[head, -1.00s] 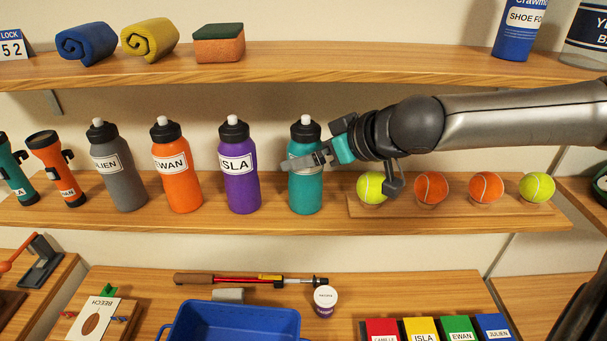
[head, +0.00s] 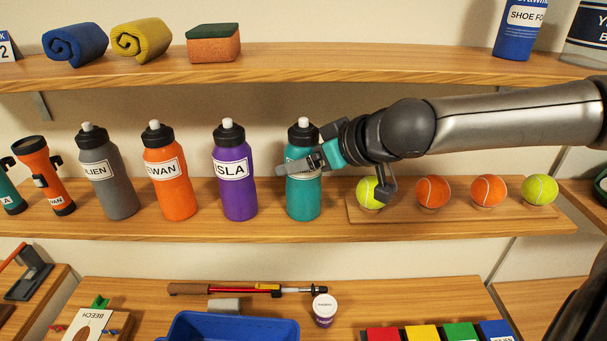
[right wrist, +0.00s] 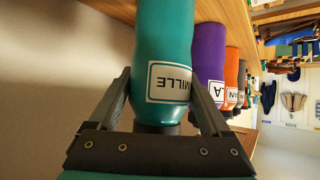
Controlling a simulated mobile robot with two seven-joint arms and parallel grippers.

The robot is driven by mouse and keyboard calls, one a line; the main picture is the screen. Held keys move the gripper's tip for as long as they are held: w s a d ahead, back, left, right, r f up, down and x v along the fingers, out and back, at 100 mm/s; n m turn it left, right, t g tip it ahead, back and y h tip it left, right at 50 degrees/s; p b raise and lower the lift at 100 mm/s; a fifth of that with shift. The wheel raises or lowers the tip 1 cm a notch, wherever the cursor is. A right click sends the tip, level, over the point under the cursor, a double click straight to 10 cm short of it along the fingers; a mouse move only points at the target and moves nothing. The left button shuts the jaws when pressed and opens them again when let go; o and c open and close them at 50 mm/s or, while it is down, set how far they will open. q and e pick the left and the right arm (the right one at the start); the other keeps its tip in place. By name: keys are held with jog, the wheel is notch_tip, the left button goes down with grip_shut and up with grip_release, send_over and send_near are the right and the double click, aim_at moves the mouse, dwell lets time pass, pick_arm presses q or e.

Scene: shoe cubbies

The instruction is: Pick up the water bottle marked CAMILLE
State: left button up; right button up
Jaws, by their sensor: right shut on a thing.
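The teal water bottle (head: 304,202) with a black cap and white spout stands upright on the middle shelf, right of the purple bottle. In the right wrist view the teal bottle (right wrist: 165,40) shows a white label whose visible letters read MILLE. My right gripper (head: 300,163) comes in from the right and is shut on the teal bottle at label height, one finger on each side of it. The arm hides most of the label in the head view. My left gripper is not in view.
Purple ISLA (head: 237,195), orange EWAN (head: 172,200) and grey JULIEN (head: 115,190) bottles stand to the left. A wooden holder (head: 400,213) with tennis balls is close on the right. The upper shelf (head: 330,65) runs above. A blue bin (head: 235,328) is below.

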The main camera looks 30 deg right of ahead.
grip_shut()
jog(key=shift+r, duration=0.1)
jog(key=shift+r, duration=0.1)
dwell(0.3)
